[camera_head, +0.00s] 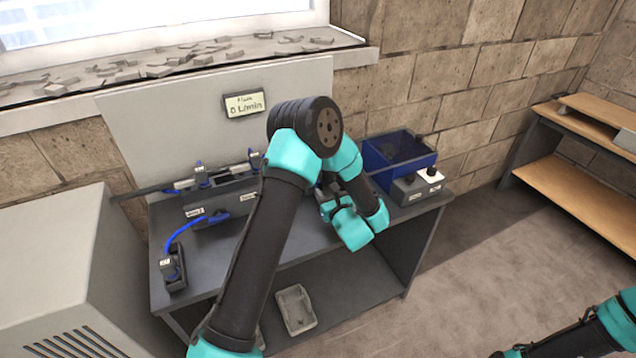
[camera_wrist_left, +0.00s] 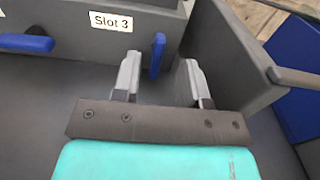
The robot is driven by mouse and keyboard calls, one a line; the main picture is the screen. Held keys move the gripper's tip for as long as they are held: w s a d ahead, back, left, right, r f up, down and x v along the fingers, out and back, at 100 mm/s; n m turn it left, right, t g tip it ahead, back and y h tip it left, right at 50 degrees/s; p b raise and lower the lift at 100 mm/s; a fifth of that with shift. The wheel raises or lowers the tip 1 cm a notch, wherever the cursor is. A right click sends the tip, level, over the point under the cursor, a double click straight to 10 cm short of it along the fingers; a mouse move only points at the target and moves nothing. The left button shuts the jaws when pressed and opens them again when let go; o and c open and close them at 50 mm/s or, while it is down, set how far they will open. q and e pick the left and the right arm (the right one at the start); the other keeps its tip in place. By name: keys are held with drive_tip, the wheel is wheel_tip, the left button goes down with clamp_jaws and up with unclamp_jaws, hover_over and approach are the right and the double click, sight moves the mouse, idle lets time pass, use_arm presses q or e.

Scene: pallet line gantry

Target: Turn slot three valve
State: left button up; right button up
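In the left wrist view, a "Slot 3" label (camera_wrist_left: 112,21) is on the dark grey rack. To its right, a blue valve handle (camera_wrist_left: 157,55) points toward the camera in an upright line. My left gripper (camera_wrist_left: 161,62) is open, with one finger on each side of this handle. A gap shows on both sides, and I cannot tell how deep the handle sits between the fingers. In the head view my left arm hides the gripper and this handle. My right arm shows at the lower right, but its gripper is not clearly visible.
Another blue handle (camera_wrist_left: 25,43) lies crosswise at the left of the wrist view. A sign (camera_head: 245,103) on the grey panel reads 0 L/min. A blue bin (camera_head: 400,158) and a grey box (camera_head: 413,190) stand at the right. A blue hose (camera_head: 180,231) runs at the left.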

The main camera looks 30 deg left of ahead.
sight(319, 184)
use_arm(q)
drive_tip(key=x, duration=0.6)
drive_tip(key=shift+d, duration=0.1)
clamp_jaws()
